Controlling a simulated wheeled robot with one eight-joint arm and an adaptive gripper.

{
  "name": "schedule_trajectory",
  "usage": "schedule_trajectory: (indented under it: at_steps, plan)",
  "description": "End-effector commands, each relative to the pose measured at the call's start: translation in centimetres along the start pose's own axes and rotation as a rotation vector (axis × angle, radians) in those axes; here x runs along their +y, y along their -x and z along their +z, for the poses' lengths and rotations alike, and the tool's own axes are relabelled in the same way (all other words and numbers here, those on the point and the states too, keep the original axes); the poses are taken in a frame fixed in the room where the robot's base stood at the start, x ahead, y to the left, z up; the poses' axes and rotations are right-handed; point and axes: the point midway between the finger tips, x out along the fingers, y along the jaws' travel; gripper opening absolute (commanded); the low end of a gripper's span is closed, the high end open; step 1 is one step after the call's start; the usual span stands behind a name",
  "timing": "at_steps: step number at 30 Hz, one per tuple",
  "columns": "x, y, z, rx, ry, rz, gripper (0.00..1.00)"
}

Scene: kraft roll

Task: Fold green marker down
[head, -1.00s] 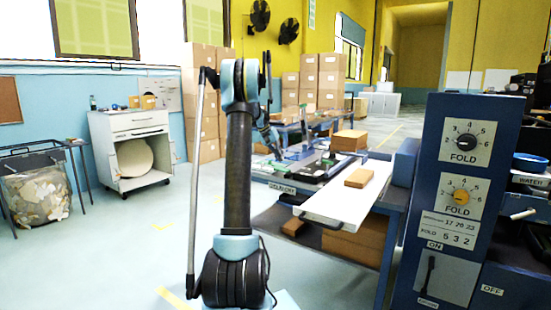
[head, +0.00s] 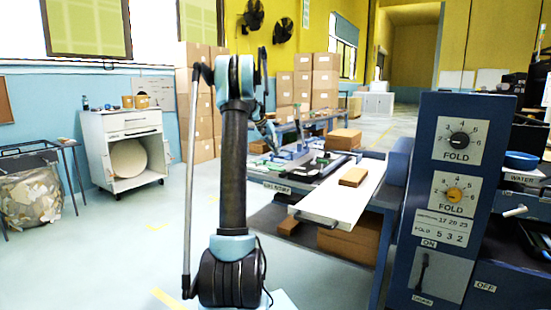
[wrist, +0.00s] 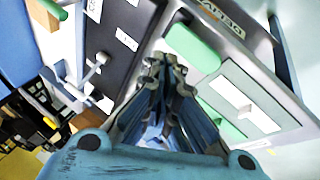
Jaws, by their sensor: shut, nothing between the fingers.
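My gripper (wrist: 158,105) points down over the delivery table, its fingers together and empty. In the head view my gripper (head: 275,148) is small, at the table's left end. In the wrist view a flat green piece (wrist: 190,48) lies right of the fingertips, near the table's label. A second green piece (wrist: 224,122) lies lower right, beside a pale panel with a white tab (wrist: 243,112). I cannot tell which green piece is the marker. Green also shows beside the gripper in the head view (head: 285,155), too small to make out.
A long white board (head: 345,195) with a brown block (head: 353,177) lies along the table's near side. A blue control panel (head: 445,200) with two FOLD dials stands at right. A white cabinet (head: 124,145) stands at left. Open floor lies between cabinet and table.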

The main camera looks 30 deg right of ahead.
Motion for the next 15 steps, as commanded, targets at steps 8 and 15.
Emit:
schedule_trajectory:
  at_steps: [8, 15]
  plan:
    - [-3.6, 4.3, -0.3, 0.001, 0.003, -0.001, 0.00]
    - [-5.8, 6.8, -0.5, 0.000, 0.001, 0.000, 0.00]
